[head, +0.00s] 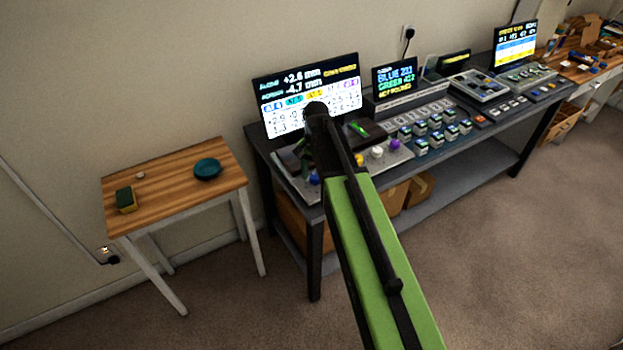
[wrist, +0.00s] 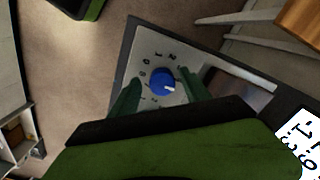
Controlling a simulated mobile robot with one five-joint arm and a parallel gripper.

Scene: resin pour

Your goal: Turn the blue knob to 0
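The blue knob (wrist: 161,82) is in the middle of the wrist view, on a pale panel (wrist: 150,45) with dark marks around the knob; one reads like a 0. A white pointer mark on the knob faces the lower right in that view. My gripper (wrist: 162,88) is open, with one dark green finger on each side of the knob and gaps between. I cannot tell how high the fingertips are above the panel. In the head view the blue knob (head: 314,179) shows at the panel's near left, just below my gripper (head: 304,160), which my arm partly hides.
White, yellow (head: 377,152) and purple (head: 395,145) knobs sit right of my arm. A lit monitor (head: 308,95) stands behind. A small wooden table (head: 165,190) with a sponge (head: 126,199) and a teal dish (head: 207,168) is at the left.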

